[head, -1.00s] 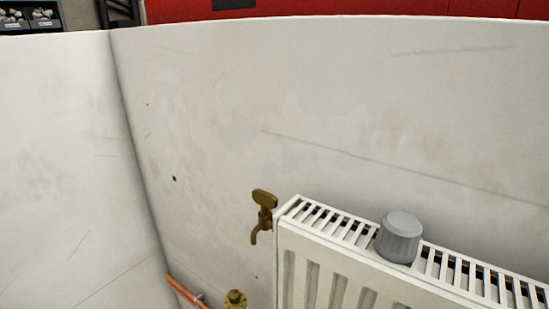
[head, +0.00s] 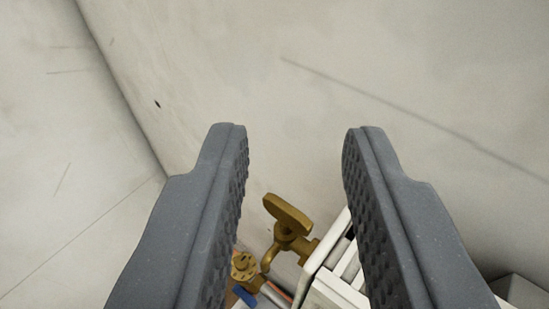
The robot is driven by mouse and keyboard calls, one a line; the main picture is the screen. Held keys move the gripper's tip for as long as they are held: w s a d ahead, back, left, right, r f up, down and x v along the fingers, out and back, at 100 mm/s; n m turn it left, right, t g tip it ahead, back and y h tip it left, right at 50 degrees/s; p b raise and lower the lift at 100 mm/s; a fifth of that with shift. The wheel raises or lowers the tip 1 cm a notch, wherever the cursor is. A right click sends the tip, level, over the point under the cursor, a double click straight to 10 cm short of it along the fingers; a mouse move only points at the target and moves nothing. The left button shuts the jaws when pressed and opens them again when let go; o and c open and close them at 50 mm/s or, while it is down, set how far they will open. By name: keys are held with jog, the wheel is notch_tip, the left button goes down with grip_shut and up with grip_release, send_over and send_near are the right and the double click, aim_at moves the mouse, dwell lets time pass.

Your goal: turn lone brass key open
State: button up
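The brass key (head: 288,215) sits on a brass bleed valve with a small down-curved spout at the left end of the white radiator (head: 338,283). Its flat handle slants down to the right in the picture. My gripper (head: 296,145) is open, with a dark grey textured finger on each side of the picture. The key shows between the fingers, nearer the left one. Nothing is held, and neither finger appears to touch the key. The fingers hide much of the radiator.
A brass fitting (head: 244,267) and a blue part (head: 243,296) show below the key, beside copper pipe. A grey object (head: 524,292) shows at the lower right, partly cut off. Scuffed white walls (head: 300,110) stand behind and to the left.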

jog(key=p, duration=0.1)
notch_tip(320, 180, up, 4)
jog(key=n+g+p, duration=1.1)
jog(key=g+p, duration=0.4)
jog(key=p, duration=2.2)
send_over(269, 197)
notch_tip(269, 197, down, 12)
jog(key=shift+r+p, duration=0.1)
jog(key=shift+p, duration=0.9)
